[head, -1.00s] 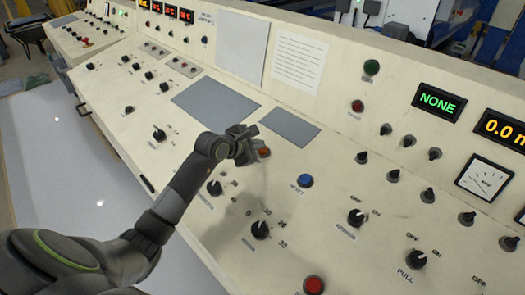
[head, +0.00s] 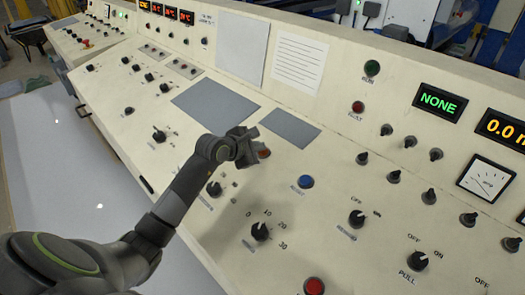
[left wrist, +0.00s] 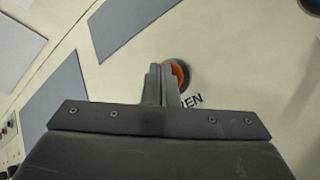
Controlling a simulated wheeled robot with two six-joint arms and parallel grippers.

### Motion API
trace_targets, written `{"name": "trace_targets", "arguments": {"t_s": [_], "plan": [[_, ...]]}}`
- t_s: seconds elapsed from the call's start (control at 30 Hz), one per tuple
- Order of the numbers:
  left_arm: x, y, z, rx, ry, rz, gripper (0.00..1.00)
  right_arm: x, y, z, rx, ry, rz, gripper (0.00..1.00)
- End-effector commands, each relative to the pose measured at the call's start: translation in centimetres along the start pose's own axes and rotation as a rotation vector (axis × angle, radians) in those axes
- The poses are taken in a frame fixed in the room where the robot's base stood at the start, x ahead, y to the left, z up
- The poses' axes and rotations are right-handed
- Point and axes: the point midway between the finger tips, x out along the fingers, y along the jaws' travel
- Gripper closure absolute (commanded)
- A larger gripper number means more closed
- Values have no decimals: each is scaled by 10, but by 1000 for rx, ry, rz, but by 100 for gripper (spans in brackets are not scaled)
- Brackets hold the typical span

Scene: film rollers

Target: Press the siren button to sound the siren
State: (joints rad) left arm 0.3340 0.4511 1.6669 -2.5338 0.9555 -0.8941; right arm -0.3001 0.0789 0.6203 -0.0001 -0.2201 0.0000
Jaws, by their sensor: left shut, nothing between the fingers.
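The siren button is an orange-red round button (head: 264,153) on the sloped cream panel, partly hidden by my gripper. In the left wrist view the orange button (left wrist: 179,76) shows just right of the fingertips, with a label ending in "EN" below it. My left gripper (head: 246,147) is shut and empty, its fingertips over or beside the button. I cannot tell whether they touch it. In the left wrist view the shut fingers (left wrist: 163,75) cover the button's left part. My right gripper is not in view.
A blue button (head: 305,182) sits to the right on the panel, and a red button (head: 314,286) at the near edge. A black knob (head: 260,231) stands nearer me. Two grey plates (head: 290,128) lie flush behind the gripper.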

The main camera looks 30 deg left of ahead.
Motion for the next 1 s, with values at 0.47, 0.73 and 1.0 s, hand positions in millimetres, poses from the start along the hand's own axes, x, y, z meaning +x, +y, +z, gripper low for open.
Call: {"name": "trace_targets", "arguments": {"t_s": [0.47, 0.73, 1.0], "plan": [[2, -2, -2, -1, 2, -2, 100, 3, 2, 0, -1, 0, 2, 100], [-2, 2, 1, -1, 2, -2, 100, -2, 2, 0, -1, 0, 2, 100], [-10, 8, 7, -1, 1, -1, 100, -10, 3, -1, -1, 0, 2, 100]]}}
